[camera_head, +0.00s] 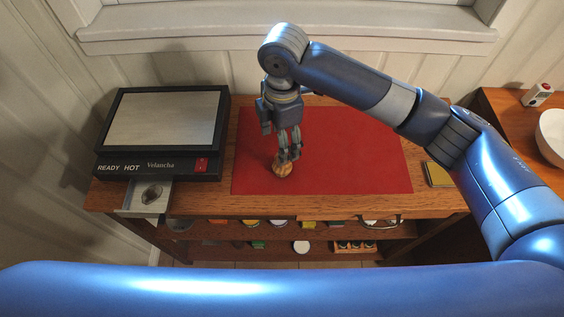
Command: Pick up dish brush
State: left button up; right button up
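A small round tan-brown object (282,170), which looks like the dish brush, is on the red mat (350,150) near its front left part. My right gripper (289,157) comes down from above, with its fingertips right at the brush's top. The fingers overlap the brush in the picture. I cannot tell whether they are closed on it or only around it. My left gripper is not in view.
A black hot plate (163,160) stands on the left of the wooden table (300,205), with a small metal tray (135,203) before it. A sponge-like yellow block (438,174) lies right of the mat. Lower shelves hold several items. A white bowl (553,135) stands at far right.

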jog(key=shift+w+d+r, duration=0.3)
jog(key=shift+w+d, duration=0.05)
jog(key=shift+d+f, duration=0.1)
jog(key=shift+f, duration=0.05)
jog(key=p, duration=0.1)
send_over(283, 171)
jog(key=w, duration=0.2)
notch_tip(283, 171, down, 5)
jog(key=shift+w+f, duration=0.1)
jog(key=shift+f+p, duration=0.25)
jog(key=shift+p, duration=0.1)
notch_tip(283, 171, down, 4)
jog(key=shift+r+p, duration=0.15)
jog(key=shift+p, duration=0.6)
jog(key=shift+f, duration=0.5)
jog(key=c, duration=1.2)
